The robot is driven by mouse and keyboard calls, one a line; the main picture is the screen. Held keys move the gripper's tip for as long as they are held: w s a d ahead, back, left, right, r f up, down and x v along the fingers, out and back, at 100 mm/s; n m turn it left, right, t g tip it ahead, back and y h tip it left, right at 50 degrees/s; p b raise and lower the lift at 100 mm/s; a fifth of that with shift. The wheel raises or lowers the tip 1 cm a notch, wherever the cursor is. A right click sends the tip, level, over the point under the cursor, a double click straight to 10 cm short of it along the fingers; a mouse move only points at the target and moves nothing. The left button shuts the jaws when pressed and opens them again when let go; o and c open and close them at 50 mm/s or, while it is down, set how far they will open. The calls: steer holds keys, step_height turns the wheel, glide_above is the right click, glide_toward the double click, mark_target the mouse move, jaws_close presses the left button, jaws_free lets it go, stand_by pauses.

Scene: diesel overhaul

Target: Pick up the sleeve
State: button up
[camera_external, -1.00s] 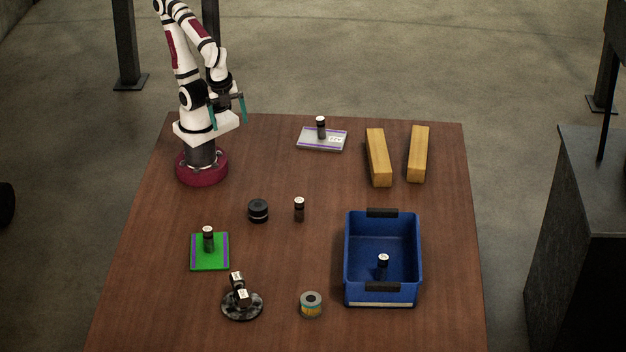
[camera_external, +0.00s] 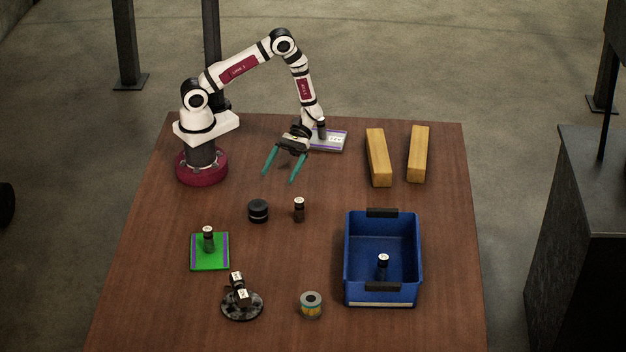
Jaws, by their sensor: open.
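Several small dark cylinders with white tops look alike, and I cannot tell which thing is the sleeve. One cylinder (camera_external: 299,210) stands upright on the bare table, one (camera_external: 208,240) on a green pad (camera_external: 222,262), and one (camera_external: 383,266) in the blue bin (camera_external: 349,262). Another, on the white-and-purple pad (camera_external: 337,141), is partly hidden by my arm. A dark mottled dish (camera_external: 241,309) holds dark pieces with white ends (camera_external: 238,285). My gripper (camera_external: 279,180) is open and empty, its teal fingers above the table, behind the bare-table cylinder and apart from it.
A black round part (camera_external: 258,210) stands left of the bare-table cylinder. Two wooden blocks (camera_external: 378,158) (camera_external: 418,154) lie at the back right. The table's middle and left have bare room.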

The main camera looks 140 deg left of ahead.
mark_target(261, 208)
steer(key=x, duration=1.3)
steer(key=shift+w+d+f, duration=0.1)
steer(key=shift+d+f, duration=0.1)
steer(key=shift+d, duration=0.05)
jaws_close()
